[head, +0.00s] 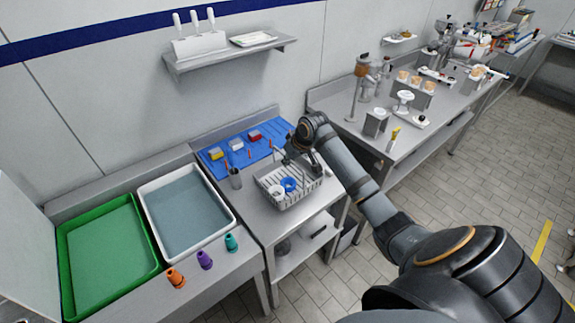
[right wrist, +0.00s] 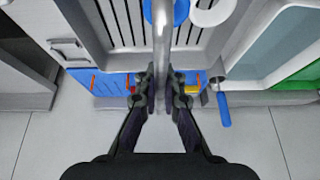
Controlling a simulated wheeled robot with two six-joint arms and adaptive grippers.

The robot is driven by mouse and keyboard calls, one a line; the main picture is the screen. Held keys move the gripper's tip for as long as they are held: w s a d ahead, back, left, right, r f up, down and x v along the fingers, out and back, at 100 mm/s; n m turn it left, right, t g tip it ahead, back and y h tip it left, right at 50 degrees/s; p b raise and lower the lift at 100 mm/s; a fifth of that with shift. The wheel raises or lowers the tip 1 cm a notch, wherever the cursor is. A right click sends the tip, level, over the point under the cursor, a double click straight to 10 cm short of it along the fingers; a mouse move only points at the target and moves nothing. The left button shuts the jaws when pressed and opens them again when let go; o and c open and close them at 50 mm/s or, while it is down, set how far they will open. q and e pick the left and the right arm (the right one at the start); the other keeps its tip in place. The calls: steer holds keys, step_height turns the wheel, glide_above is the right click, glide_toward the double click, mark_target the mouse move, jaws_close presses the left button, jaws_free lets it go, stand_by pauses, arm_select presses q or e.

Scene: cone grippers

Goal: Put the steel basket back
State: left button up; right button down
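The steel basket (head: 290,199), a grey slatted basket, is on or just above the middle steel table in the head view; I cannot tell whether its base touches. It holds a white piece (head: 277,191) and a blue piece (head: 289,184). My right gripper (head: 312,160) is at the basket's far side, partly hidden by its own wrist. In the right wrist view, the fingertips (right wrist: 163,75) close on both sides of the basket's metal handle bar (right wrist: 162,40), with the basket's slats (right wrist: 120,22) beyond. My left gripper is out of view.
A blue mat (head: 225,155) with small coloured pieces lies behind the basket. A white-rimmed tray (head: 228,212) and green tray (head: 68,262) are farther left. A cluttered table (head: 345,105) stands right.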

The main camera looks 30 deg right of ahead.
steer(key=shift+w+d+f, duration=0.35)
steer(key=shift+w+f, duration=0.3)
steer(key=shift+f, duration=0.15)
step_height(320, 180, down, 2)
steer(key=shift+f+p, duration=0.1)
steer(key=shift+p, duration=0.9)
steer(key=shift+f, duration=0.45)
steer(key=c, duration=1.5)
jaws_free()
steer(key=shift+b+v, duration=1)
steer(key=shift+v, duration=5)
steer(key=shift+s, duration=0.1)
